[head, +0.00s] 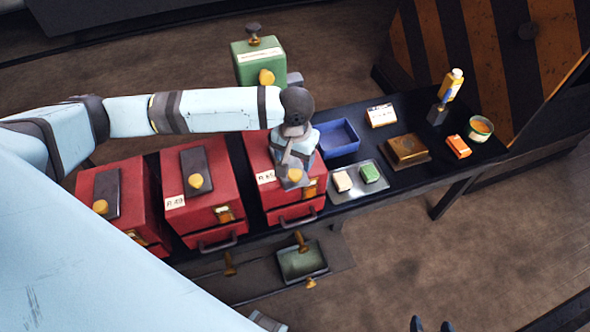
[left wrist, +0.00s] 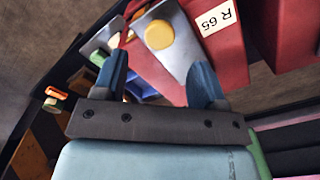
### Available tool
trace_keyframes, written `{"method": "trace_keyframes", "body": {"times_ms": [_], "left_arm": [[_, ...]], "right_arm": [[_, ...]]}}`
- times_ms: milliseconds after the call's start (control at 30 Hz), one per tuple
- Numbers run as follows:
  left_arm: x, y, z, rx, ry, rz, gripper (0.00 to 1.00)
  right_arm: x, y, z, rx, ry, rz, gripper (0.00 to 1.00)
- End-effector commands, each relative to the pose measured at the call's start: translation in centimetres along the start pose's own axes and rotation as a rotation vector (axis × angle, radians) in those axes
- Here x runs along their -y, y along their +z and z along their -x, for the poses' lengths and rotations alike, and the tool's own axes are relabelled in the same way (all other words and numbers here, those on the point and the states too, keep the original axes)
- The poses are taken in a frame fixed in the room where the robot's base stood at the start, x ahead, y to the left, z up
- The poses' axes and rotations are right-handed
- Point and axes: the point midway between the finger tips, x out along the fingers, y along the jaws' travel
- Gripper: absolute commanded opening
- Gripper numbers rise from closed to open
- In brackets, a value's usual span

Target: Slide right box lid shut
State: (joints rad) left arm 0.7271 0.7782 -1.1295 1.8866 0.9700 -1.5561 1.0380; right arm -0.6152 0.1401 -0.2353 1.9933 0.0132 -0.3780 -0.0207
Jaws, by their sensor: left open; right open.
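The right red box (head: 283,208) stands at the right end of a row of red boxes. In the head view its top is largely hidden by my left gripper (head: 290,165), which comes down over it. The lid's yellow knob (head: 295,175) shows beside the gripper. In the left wrist view the grey lid (left wrist: 182,48) carries the yellow knob (left wrist: 159,35), next to the R 65 label (left wrist: 219,17). My left gripper (left wrist: 159,75) is open, with the knob seen beyond its fingertips, not held. How far the lid is open cannot be told. My right gripper (head: 431,325) is open at the bottom edge.
Two more red boxes (head: 205,212) (head: 128,222) stand to the left. A green box (head: 257,65) stands behind. To the right, the dark table holds a blue tray (head: 337,139), a grey tray (head: 345,196), a brass box (head: 407,150) and a bowl (head: 480,129). A green pan (head: 302,262) lies in front.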

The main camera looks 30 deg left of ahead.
Motion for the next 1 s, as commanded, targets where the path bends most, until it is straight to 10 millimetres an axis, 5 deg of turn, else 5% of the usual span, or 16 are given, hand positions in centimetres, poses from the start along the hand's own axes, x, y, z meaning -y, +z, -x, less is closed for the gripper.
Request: {"method": "trace_keyframes", "body": {"times_ms": [300, 700, 767, 1000], "left_arm": [[0.0, 0.0, -5.0, 0.0, 0.001, 0.0, 0.65], [0.0, 0.0, -5.9, -0.001, 0.001, -0.001, 0.65], [0.0, 0.0, -5.9, -0.001, 0.001, -0.001, 0.56], [0.0, 0.0, -5.9, -0.001, 0.001, -0.001, 0.01]], "right_arm": [[-0.1, -0.1, 0.0, -0.001, 0.001, 0.0, 0.62], [-0.1, -0.1, 0.0, -0.001, 0.001, 0.0, 0.62], [-0.1, -0.1, 0.0, -0.001, 0.001, 0.0, 0.62], [-0.1, -0.1, 0.0, -0.002, 0.001, 0.0, 0.62]]}}
